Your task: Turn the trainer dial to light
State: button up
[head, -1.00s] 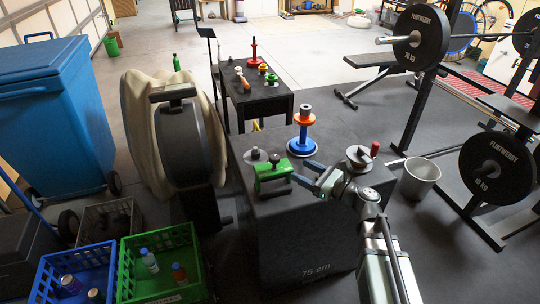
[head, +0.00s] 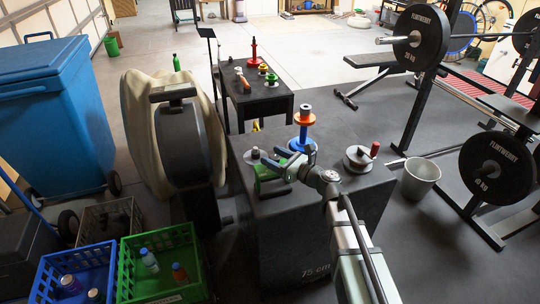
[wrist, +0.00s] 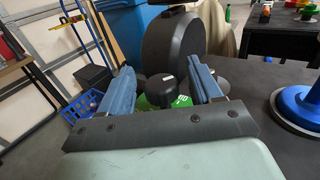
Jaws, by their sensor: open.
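A green device (head: 268,187) with a black dial knob stands on the dark box (head: 307,240). In the wrist view the rounded black knob (wrist: 162,91) shows between my fingers, with part of the green body (wrist: 182,100) behind it. My gripper (head: 278,157) is open and reaches over the device from the right. Its blue fingers (wrist: 163,78) lie on either side of the knob in the picture, with gaps showing; I cannot tell whether either touches it. The gripper hides much of the device in the head view. The dial's setting cannot be read.
A blue-based post with an orange disc (head: 304,119) stands behind my gripper on the box. A crank wheel with a red handle (head: 374,149) is to the right, and a grey disc with a knob (head: 255,155) to the left. Green and blue crates (head: 195,250) stand on the floor left.

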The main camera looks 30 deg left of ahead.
jog(key=shift+w+a, duration=0.2)
jog(key=shift+a, duration=0.8)
jog(key=c, duration=1)
